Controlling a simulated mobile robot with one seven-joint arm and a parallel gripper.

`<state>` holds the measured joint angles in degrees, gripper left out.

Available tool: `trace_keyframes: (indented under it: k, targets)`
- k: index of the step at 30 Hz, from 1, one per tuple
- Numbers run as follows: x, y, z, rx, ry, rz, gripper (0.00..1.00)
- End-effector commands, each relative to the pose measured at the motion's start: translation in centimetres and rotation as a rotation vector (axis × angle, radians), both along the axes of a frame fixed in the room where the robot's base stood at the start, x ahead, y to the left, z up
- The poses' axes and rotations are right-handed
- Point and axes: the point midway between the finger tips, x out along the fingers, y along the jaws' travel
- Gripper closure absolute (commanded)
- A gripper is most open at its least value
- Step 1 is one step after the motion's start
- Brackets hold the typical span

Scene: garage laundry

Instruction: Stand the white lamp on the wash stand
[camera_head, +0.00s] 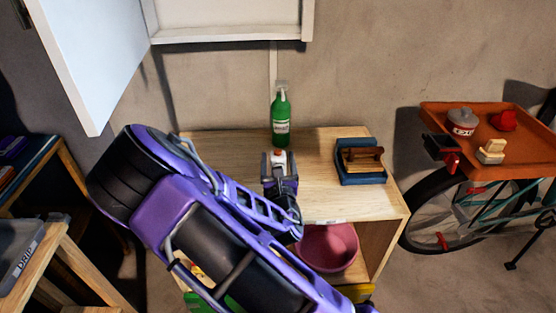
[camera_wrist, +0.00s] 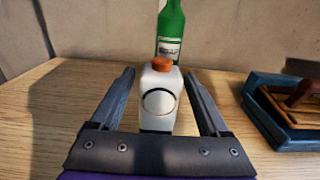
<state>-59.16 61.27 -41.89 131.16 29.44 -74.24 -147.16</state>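A white block-shaped thing (camera_wrist: 159,101) with an orange top and a dark ring on its front shows in the wrist view. I cannot tell for certain whether it is the white lamp or a bottle. It is upright over the wooden top of the wash stand (camera_head: 225,150), and its base is hidden by my gripper. It also shows in the head view (camera_head: 279,156). My gripper (camera_wrist: 159,76) is open, with one finger on each side of it and gaps showing between.
A green bottle (camera_head: 281,118) stands just behind. A blue tray (camera_head: 361,176) with a brush is to the right. A pink basin (camera_head: 328,247) sits below the top. An open cabinet door (camera_head: 85,55) hangs above left. An orange tray (camera_head: 485,165) over a bicycle is far right.

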Motion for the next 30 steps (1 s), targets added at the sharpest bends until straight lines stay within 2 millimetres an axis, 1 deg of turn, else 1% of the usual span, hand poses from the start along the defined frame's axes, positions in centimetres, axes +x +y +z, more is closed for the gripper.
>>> trace_keyframes:
  k: [8,11,14,17,21,25,27,30]
  targets:
    - [0.0,0.0,0.1,0.000,0.000,0.000,0.18]
    - [-0.1,0.0,0.5,0.001,0.000,0.000,0.18]
    - [-1.4,0.1,0.2,-0.002,0.004,0.002,0.18]
    - [-3.4,0.1,0.2,-0.003,0.004,0.003,0.18]
    - [-6.8,0.1,0.2,-0.003,0.004,0.003,0.18]
    - [-9.7,0.1,0.2,-0.004,0.004,0.004,0.18]
    - [-10.4,0.0,0.8,-0.004,0.003,0.002,0.18]
    - [-11.2,0.0,0.6,-0.003,0.002,0.001,0.18]
